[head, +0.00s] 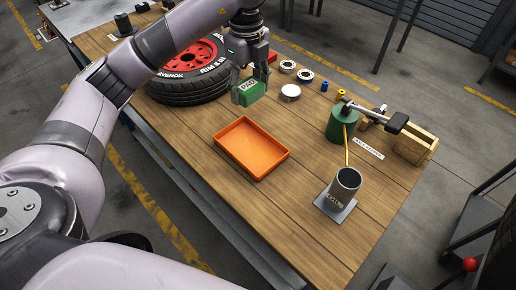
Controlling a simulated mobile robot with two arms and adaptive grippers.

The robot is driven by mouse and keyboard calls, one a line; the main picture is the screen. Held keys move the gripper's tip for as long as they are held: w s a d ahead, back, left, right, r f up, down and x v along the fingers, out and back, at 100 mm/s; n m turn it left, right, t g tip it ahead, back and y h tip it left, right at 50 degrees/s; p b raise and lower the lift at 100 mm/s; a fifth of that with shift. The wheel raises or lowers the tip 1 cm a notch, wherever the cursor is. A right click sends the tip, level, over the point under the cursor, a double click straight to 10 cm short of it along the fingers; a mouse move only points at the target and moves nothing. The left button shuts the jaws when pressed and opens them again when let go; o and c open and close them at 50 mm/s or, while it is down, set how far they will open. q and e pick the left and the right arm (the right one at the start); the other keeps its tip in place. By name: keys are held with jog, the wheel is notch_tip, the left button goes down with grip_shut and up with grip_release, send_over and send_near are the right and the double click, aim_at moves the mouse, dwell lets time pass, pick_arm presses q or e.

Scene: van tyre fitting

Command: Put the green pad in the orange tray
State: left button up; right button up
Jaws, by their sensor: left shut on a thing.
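The green pad (248,93) is a small green block with a pale label on its upper part. My left gripper (249,82) is shut on the pad, from above. The pad appears held above the table, behind the orange tray and a little to its left. The orange tray (281,167) is a shallow rectangular tray lying on the wooden table, and it is empty. My right gripper is not in this view.
A tyre with a red rim (180,92) lies left of the pad. A green can (341,124), a grey cup (345,187) and a wooden block (415,145) stand right of the tray. Table (300,236) in front is clear.

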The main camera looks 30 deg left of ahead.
pick_arm(q)
jog(key=p, duration=0.2)
send_over(251, 149)
notch_tip(251, 149, down, 15)
jog(key=shift+a+r, duration=0.1)
jog(key=shift+f, duration=0.65)
notch_tip(251, 149, down, 4)
jog(key=shift+r, duration=0.1)
jog(key=shift+f, duration=0.25)
jog(key=o, duration=0.7)
jog(key=shift+r, duration=0.1)
jog(key=o, duration=0.4)
